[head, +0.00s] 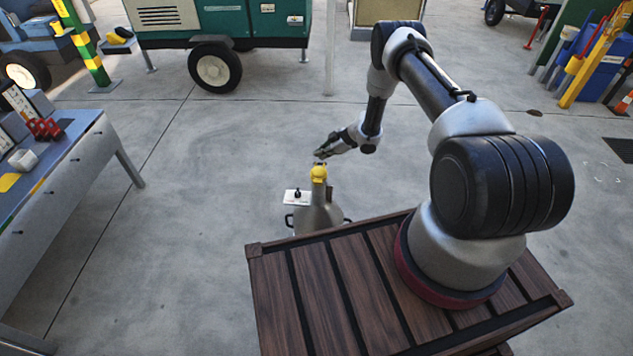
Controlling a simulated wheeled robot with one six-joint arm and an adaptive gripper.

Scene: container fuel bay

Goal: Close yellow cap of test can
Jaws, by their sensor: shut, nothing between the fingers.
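The test can (317,215) is a grey can with a narrow neck, standing just beyond my wooden deck, which hides its lower part. Its yellow cap (319,173) sits at the top of the neck. I cannot tell from this view whether the cap is fully closed. My gripper (321,154) is shut and empty, with its tips right at the top of the yellow cap. I cannot tell whether they touch it.
A small white plate with a black knob (297,196) is left of the can's neck. A green wheeled trailer (225,25) is at the back. The concrete floor between is clear.

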